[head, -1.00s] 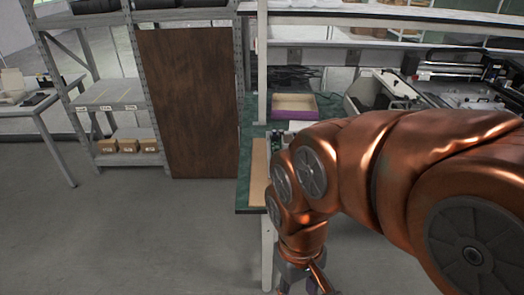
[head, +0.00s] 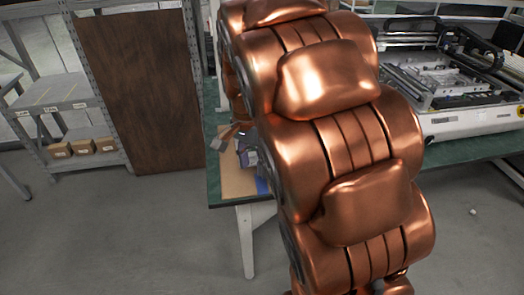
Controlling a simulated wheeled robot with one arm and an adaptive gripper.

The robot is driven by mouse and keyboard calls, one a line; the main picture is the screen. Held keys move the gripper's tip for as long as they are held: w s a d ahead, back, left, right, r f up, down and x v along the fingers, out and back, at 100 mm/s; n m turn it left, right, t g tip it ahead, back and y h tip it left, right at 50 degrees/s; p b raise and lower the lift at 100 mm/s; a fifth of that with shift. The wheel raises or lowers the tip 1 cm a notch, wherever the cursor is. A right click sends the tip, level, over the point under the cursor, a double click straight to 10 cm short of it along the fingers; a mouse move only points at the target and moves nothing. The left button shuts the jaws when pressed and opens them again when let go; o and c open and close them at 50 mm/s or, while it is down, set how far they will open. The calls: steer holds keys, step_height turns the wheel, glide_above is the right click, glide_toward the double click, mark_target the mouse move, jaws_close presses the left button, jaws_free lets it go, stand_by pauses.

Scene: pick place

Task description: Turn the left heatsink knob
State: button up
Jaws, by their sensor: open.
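My gripper (head: 228,137) shows only in part, past the left side of my copper arm, low over the left end of the green table. It is open, and its far side is hidden by the arm. A small dark grey object (head: 248,155) lies beside it on a tan board (head: 236,183), partly covered by my arm. I cannot tell whether this is the heatsink, and no knob can be made out. I cannot tell whether the gripper touches anything.
The green table (head: 214,186) runs behind my arm to the right, where a large white and grey machine (head: 470,122) stands on it. A brown wooden panel (head: 145,95) and a grey shelf (head: 62,105) with small cardboard boxes (head: 82,147) stand at the left.

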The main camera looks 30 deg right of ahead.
steer(key=w+d+f+m, duration=0.2)
steer(key=w+d+m, duration=0.1)
steer(key=w+d, duration=0.1)
steer(key=w+d+f+m, duration=0.2)
steer(key=w+d+m, duration=0.2)
steer(key=w, duration=0.3)
steer(key=w+d+f+m, duration=0.3)
steer(key=w+d+m, duration=0.1)
steer(key=w+d, duration=0.1)
steer(key=shift+w+d+f+t+b, duration=0.1)
steer(key=shift+w+d+t+b, duration=0.3)
steer(key=shift+d, duration=0.2)
steer(key=shift+w+d+f+m, duration=0.1)
steer(key=shift+d+f+m, duration=0.05)
steer(key=shift+f+m, duration=0.15)
step_height(320, 180, down, 8)
steer(key=shift+r+p, duration=0.25)
steer(key=shift+p, duration=0.8)
jaws_close()
